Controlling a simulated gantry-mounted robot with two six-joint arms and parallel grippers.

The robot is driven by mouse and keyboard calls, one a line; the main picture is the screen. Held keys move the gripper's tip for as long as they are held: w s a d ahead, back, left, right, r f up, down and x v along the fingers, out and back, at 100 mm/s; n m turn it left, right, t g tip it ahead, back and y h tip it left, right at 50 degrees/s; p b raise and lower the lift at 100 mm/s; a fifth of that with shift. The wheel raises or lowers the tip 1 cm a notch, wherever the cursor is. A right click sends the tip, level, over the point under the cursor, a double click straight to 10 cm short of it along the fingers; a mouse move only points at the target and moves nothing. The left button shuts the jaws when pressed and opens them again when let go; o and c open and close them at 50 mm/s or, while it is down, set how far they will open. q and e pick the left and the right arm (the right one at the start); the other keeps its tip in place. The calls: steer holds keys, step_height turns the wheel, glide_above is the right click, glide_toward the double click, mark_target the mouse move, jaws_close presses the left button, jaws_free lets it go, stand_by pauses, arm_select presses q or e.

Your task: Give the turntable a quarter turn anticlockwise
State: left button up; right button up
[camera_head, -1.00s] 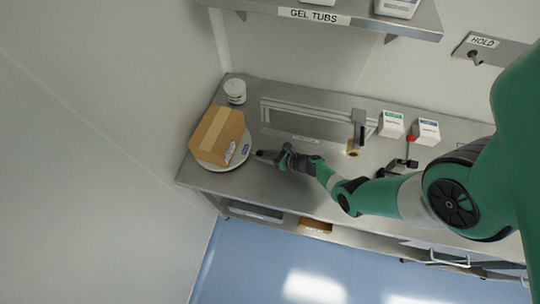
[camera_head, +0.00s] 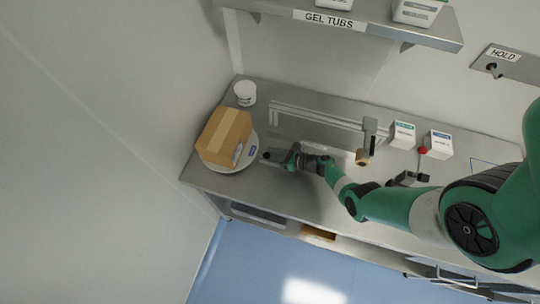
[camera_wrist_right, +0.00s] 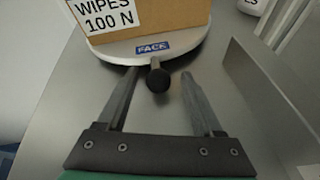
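The turntable (camera_head: 248,158) is a round white disc at the left end of the steel bench. It carries a brown carton (camera_head: 225,135), which in the right wrist view reads "WIPES 100 N". A blue "FACE" label (camera_wrist_right: 153,47) is on the turntable's near rim. A short handle with a black knob (camera_wrist_right: 158,80) sticks out from the rim beside the label. My right gripper (camera_wrist_right: 158,76) is open, its two fingers on either side of the knob, with gaps showing. In the head view the right gripper (camera_head: 272,157) is at the turntable's right edge. My left gripper is not in view.
A white tub (camera_head: 245,93) stands behind the turntable. A metal rail frame (camera_head: 315,117) runs along the back of the bench. Small white boxes (camera_head: 403,135) and a red-knobbed device (camera_head: 422,151) stand farther right. A shelf (camera_head: 430,28) hangs above.

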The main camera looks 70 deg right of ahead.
steer(key=p+v, duration=0.4)
steer(key=v, duration=0.6)
steer(key=shift+s+a+r, duration=0.1)
steer(key=shift+s+r, duration=0.05)
steer(key=shift+s, duration=0.15)
steer(key=shift+s+r, duration=0.15)
steer(key=shift+s, duration=0.35)
